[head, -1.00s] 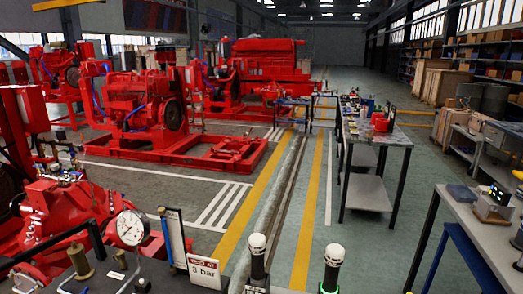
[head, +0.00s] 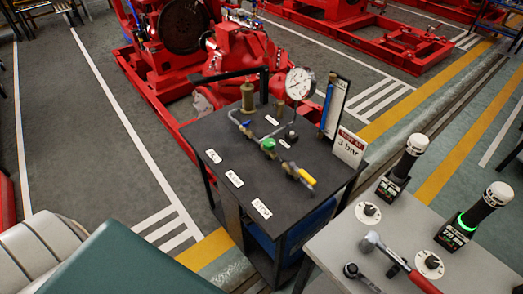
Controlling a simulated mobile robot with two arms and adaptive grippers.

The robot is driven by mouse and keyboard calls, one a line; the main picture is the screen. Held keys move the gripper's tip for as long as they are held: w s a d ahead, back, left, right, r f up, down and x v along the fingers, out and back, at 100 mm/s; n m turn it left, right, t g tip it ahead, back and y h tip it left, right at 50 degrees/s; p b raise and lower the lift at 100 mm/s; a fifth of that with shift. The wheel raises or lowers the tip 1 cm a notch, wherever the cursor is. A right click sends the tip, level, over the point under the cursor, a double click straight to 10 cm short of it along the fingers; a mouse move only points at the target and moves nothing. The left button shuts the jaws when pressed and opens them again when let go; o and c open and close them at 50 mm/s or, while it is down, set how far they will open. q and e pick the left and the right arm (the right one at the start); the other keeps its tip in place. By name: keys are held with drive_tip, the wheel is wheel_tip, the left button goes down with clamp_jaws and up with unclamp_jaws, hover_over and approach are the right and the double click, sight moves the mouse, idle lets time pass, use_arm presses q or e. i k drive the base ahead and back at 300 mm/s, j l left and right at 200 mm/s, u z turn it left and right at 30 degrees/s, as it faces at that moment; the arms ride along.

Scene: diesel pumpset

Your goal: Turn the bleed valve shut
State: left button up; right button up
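A dark test bench (head: 215,143) stands in the middle of the head view with a small pipe run on top. On the pipe are a blue-handled valve (head: 246,126), a green valve (head: 268,145) and a yellow-handled valve (head: 305,178) at the near right end. I cannot tell which is the bleed valve, as the white labels are too small to read. A round pressure gauge (head: 299,83) stands upright behind the pipe; its needle is too small to read. A sign (head: 349,146) reads "3 bar". Neither gripper is in view.
A grey table (head: 400,241) at the lower right holds two black posts with white tops (head: 411,149), one ringed in green light, and a red-handled tool (head: 400,264). Brass cylinders (head: 247,97) stand at the bench's back. Red pump machinery (head: 240,55) is behind.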

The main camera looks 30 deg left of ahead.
sight(269, 144)
drive_tip(key=j+u, duration=0.1)
drive_tip(key=u, duration=0.25)
drive_tip(key=j+u, duration=0.1)
drive_tip(key=u, duration=0.3)
